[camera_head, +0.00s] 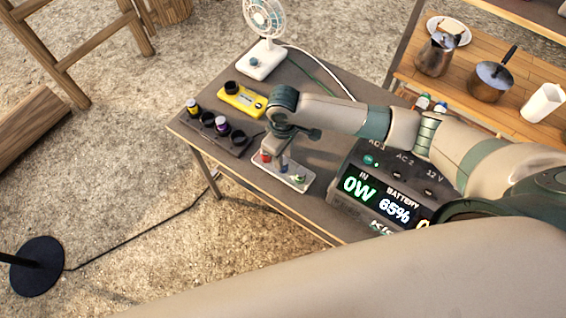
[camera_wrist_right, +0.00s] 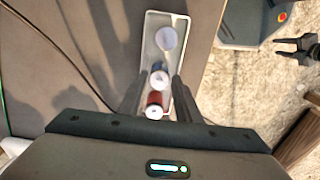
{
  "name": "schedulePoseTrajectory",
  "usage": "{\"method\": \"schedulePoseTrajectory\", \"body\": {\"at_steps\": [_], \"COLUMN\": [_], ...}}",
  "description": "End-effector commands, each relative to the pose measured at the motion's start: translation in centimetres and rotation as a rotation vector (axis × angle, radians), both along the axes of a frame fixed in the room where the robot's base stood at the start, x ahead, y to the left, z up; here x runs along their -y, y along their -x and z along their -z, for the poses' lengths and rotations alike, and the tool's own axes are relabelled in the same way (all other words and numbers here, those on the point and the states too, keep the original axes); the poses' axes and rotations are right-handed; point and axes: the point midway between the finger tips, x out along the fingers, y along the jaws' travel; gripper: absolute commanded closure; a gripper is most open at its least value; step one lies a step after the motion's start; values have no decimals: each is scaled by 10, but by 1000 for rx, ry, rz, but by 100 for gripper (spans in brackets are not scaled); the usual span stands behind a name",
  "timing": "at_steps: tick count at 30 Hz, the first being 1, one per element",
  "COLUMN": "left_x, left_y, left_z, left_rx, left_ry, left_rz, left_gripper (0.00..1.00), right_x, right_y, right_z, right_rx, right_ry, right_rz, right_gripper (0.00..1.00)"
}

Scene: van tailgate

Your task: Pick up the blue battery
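The blue battery (camera_wrist_right: 158,67) stands in a pale tray (camera_wrist_right: 151,22) on the table, its light top showing in the right wrist view. A red battery (camera_wrist_right: 154,99) stands beside it, nearer the wrist, and a larger white-topped item (camera_wrist_right: 166,39) stands farther along. In the head view the tray (camera_head: 300,184) lies left of the power station, and the red battery (camera_head: 265,156) shows at its left end. My right gripper (camera_wrist_right: 159,78) is open above the tray, a finger on either side of the batteries. My left gripper (camera_wrist_right: 287,50) appears open and empty, off the table's front edge.
The power station (camera_head: 384,195) stands right of the tray. A yellow meter (camera_head: 242,99), a dark holder (camera_head: 215,133) with small cylinders and a fan (camera_head: 264,50) stand left and behind. A wooden shelf (camera_head: 450,85) with pots is at back right.

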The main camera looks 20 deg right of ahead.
Motion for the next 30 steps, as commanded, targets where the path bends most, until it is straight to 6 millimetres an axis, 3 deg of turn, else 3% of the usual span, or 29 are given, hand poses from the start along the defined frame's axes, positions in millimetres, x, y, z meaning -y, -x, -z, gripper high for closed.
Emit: {"method": "schedulePoseTrajectory", "body": {"at_steps": [5, 11, 26, 30], "left_x": [0, 0, -1, -1], "left_y": [0, 0, 1, 1], "left_z": [-16, -19, -18, -18], "left_rx": [0, -1, -1, -2], "left_ry": [0, 0, -1, -1], "left_rz": [0, 0, 0, 0], "left_gripper": [56, 56, 56, 56], "right_x": [1, 1, 1, 1], "right_y": [0, 0, 0, 0], "right_z": [18, 39, 42, 42], "right_rx": [-2, 1, 1, 1], "right_ry": [2, 1, 1, 1], "right_rz": [0, -1, -1, -1], "right_gripper": [70, 70, 70, 100]}}
